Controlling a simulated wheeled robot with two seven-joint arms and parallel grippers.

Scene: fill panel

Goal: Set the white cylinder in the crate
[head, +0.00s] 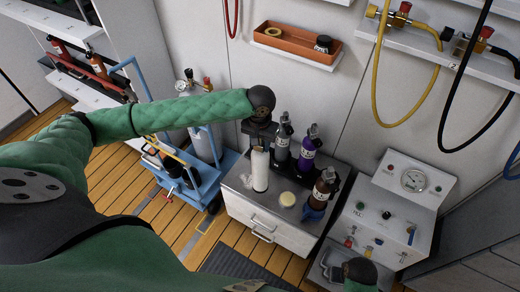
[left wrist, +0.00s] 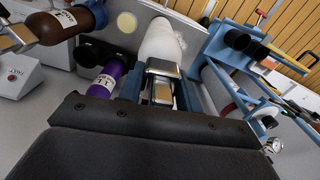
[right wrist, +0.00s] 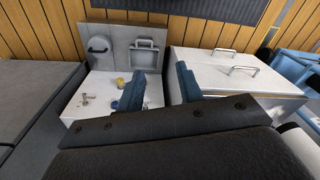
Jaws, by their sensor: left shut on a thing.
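The white cylinder (head: 260,172) stands upright at the left end of the grey cabinet top, beneath my left gripper (head: 261,148). In the left wrist view the cylinder (left wrist: 162,42) reaches out from between the blue fingers of my left gripper (left wrist: 160,88), which is shut on it. I cannot tell whether its base touches the cabinet top. A blue crate-like carrier (head: 178,183) on the cart left of the cabinet holds dark cylinders. My right gripper (right wrist: 160,85) is open and empty in the right wrist view, its blue fingers apart.
Black (head: 282,140), purple (head: 308,148) and brown (head: 322,190) bottles stand right of the white cylinder. A cream disc (head: 287,199) lies on the cabinet top (head: 278,182). A gauge panel (head: 385,215) stands at right. An orange tray (head: 297,43) is on the wall shelf.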

